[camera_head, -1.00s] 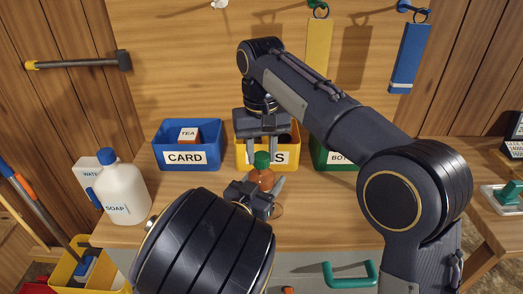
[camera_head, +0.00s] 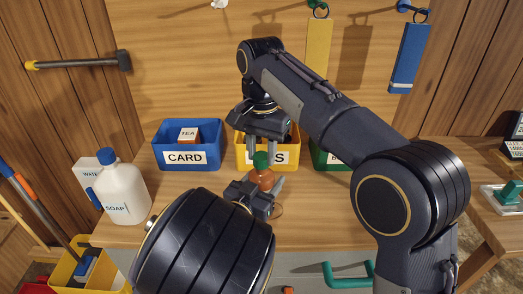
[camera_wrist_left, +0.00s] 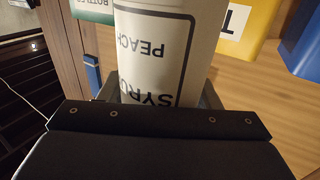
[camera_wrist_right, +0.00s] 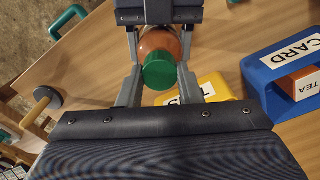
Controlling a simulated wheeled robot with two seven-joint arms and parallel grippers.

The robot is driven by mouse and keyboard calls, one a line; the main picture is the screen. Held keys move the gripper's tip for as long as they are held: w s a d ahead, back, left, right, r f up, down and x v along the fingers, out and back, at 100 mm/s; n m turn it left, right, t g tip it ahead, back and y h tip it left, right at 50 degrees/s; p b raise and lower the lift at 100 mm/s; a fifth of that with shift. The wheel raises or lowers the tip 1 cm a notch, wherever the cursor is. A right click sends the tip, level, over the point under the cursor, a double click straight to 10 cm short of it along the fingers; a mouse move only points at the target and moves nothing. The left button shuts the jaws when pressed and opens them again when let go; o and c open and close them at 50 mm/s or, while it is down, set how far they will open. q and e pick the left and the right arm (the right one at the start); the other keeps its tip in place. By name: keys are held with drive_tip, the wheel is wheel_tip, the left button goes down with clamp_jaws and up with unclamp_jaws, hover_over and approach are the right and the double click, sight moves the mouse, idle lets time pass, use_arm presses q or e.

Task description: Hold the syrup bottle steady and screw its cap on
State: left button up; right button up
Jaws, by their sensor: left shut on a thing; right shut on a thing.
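The syrup bottle (camera_head: 265,180) stands upright over the workbench, orange with a green cap (camera_head: 261,160) at its top. My left gripper (camera_head: 258,188) is shut around the bottle's body. In the left wrist view its white label (camera_wrist_left: 155,50) reads SYRUP and PEACH upside down between the fingers. My right gripper (camera_head: 266,144) comes down from above, shut on the cap. In the right wrist view its two fingers flank the green cap (camera_wrist_right: 160,72), with the orange bottle (camera_wrist_right: 160,42) beyond. The cap is at the bottle's mouth; how far it is screwed on cannot be told.
Behind the bottle stand a blue CARD bin (camera_head: 187,147) with a tea box, a yellow bin (camera_head: 290,152) and a partly hidden green bin (camera_head: 325,155). A white soap jug (camera_head: 122,192) stands at the left.

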drive_tip(key=shift+r, duration=0.15)
drive_tip(key=m, duration=0.4)
drive_tip(key=shift+m, duration=1.7)
drive_tip(key=o, duration=1.1)
drive_tip(key=shift+o, duration=0.2)
wheel_tip(320, 180, up, 7)
drive_tip(key=shift+s+r, duration=0.1)
drive_tip(key=shift+r, duration=0.05)
